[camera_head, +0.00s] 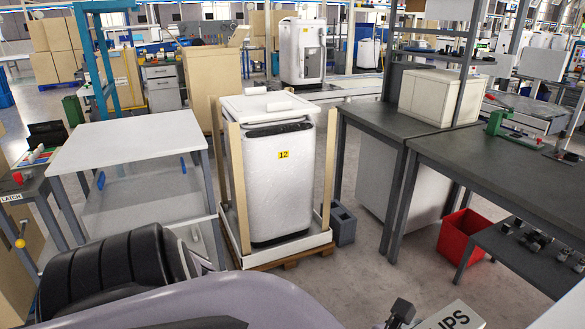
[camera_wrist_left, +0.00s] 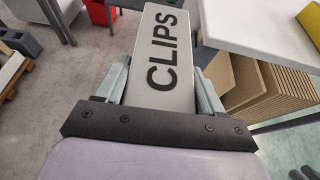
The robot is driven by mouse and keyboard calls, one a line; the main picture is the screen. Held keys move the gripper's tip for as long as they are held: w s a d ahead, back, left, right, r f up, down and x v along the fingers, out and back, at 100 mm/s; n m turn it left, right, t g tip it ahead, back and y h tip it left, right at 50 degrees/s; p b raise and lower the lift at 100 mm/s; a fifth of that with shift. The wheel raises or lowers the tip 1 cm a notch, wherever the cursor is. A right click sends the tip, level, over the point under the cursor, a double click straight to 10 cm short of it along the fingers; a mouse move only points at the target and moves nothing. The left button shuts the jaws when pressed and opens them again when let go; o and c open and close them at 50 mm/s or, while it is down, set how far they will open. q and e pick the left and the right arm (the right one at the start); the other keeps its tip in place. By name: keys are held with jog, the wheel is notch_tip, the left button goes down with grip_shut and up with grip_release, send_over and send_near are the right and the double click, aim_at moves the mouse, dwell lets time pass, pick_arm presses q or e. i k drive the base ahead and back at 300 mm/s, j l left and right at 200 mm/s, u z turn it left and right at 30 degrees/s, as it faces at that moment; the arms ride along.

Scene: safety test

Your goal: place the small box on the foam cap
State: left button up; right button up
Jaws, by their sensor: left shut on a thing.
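The small box (camera_wrist_left: 160,50) is a grey-white block lettered CLIPS. In the left wrist view my left gripper (camera_wrist_left: 160,80) is shut on it, one finger at each side. In the head view a box corner lettered "IPS" (camera_head: 455,318) shows at the bottom edge, beside a dark gripper part (camera_head: 400,312); the rest is cut off. The foam cap (camera_head: 244,112) is a white slab on top of the white appliance (camera_head: 275,185) marked 12. The box is apart from the cap, nearer to me and to its right. My right gripper is not in view.
Tan corner posts (camera_head: 329,165) stand around the appliance. A white table (camera_head: 140,132) is at left, dark benches (camera_head: 500,165) at right. A red bin (camera_head: 461,237) and a grey crate (camera_head: 343,225) stand on the floor.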

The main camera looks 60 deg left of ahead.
aim_at(266, 101)
jog(key=k+j+u, duration=0.1)
jog(key=k, duration=1.1)
jog(key=u, duration=1.05)
jog(key=i+u, duration=0.15)
jog(key=u, duration=0.75)
jog(key=i+l, duration=0.45)
jog(key=i, duration=0.2)
jog(key=i+l, duration=0.5)
jog(key=i, duration=0.15)
jog(key=i+l, duration=0.45)
jog(key=i, duration=0.2)
jog(key=i+l, duration=0.5)
jog(key=i, duration=0.15)
